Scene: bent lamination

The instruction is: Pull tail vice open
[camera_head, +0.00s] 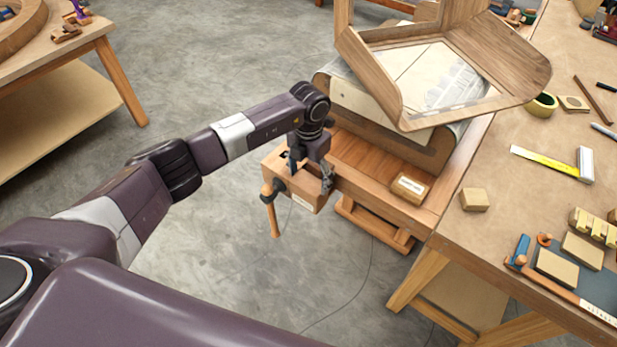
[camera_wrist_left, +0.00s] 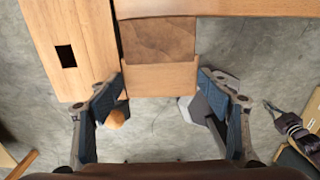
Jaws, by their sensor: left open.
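The tail vice (camera_head: 296,198) is a light wooden block at the near left end of the workbench, with a pale label on its face. Its wooden handle (camera_head: 271,215) hangs down from a dark screw fitting on the outer side. My left gripper (camera_head: 311,174) points down over the vice, with its fingers around the upper part of the block. In the left wrist view the open fingers (camera_wrist_left: 160,92) stand on either side of a wooden block end (camera_wrist_left: 160,79). A rounded orange wooden end (camera_wrist_left: 117,117) shows beside the left finger. Contact cannot be told. My right gripper is not visible.
A bent wooden lamination (camera_head: 377,80) on a form (camera_head: 385,140) fills the bench behind the vice. A small labelled wood block (camera_head: 409,188) lies near the bench edge. A tool-covered table (camera_head: 480,250) stands at right. Open concrete floor lies left and in front.

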